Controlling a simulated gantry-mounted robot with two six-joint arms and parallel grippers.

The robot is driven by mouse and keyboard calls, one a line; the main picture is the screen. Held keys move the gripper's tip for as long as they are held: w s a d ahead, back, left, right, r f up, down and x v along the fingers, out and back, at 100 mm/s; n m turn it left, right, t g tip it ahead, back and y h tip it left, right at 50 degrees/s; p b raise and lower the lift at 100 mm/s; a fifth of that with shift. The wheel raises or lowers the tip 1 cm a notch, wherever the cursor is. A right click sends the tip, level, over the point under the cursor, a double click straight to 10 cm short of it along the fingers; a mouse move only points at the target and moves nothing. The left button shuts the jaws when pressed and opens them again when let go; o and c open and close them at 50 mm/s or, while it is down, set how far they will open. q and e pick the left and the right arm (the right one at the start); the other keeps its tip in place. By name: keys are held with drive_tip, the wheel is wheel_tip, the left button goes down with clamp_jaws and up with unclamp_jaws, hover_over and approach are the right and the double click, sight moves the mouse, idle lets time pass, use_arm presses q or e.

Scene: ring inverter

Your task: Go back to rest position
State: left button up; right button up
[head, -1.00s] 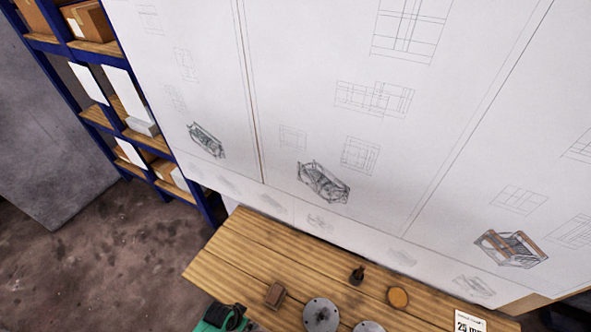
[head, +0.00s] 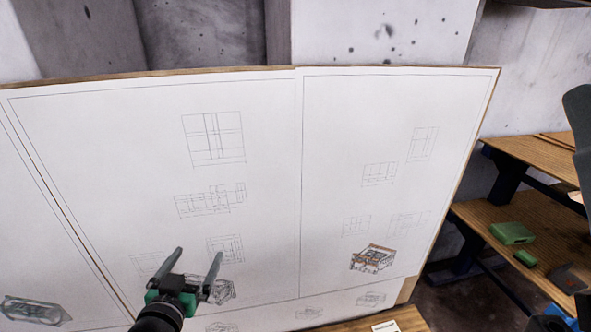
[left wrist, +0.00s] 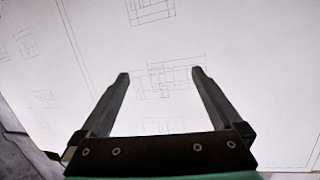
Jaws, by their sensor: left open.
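My left gripper (head: 200,257) is raised in the lower left of the head view, in front of a white board with line drawings (head: 260,170). Its two fingers are spread wide with nothing between them. The left wrist view shows the same open fingers (left wrist: 160,75) with only the drawn board behind them. I cannot tell how far the fingertips are from the board. My right gripper is not clearly visible; a dark shape cuts in at the right edge of the head view.
A wooden table top (head: 375,322) shows at the bottom of the head view with a white card (head: 386,327) on it. At the right stands a wooden shelf (head: 480,222) with a green case (head: 511,233). A concrete wall (head: 380,35) rises behind the board.

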use_arm(q)
drive_tip(key=s+d+r+t+h, duration=0.1)
drive_tip(key=d+r+t, duration=0.1)
drive_tip(key=r, duration=0.6)
drive_tip(key=s+d+r+t, duration=0.1)
drive_tip(key=r+t, duration=0.1)
drive_tip(key=r, duration=0.6)
drive_tip(key=s+d+r+t+h+p, duration=0.1)
drive_tip(key=s+r+t, duration=0.3)
drive_tip(key=s+r, duration=0.65)
drive_tip(key=s+d+r+t+h+p, duration=0.1)
drive_tip(key=s+r+t, duration=0.3)
drive_tip(key=s+r, duration=0.65)
wheel_tip(320, 180, down, 52)
drive_tip(key=w+b, duration=0.2)
drive_tip(key=b, duration=5.2)
drive_tip(key=shift+w+b, duration=0.3)
drive_tip(key=shift+w, duration=0.05)
drive_tip(key=shift+c, duration=0.2)
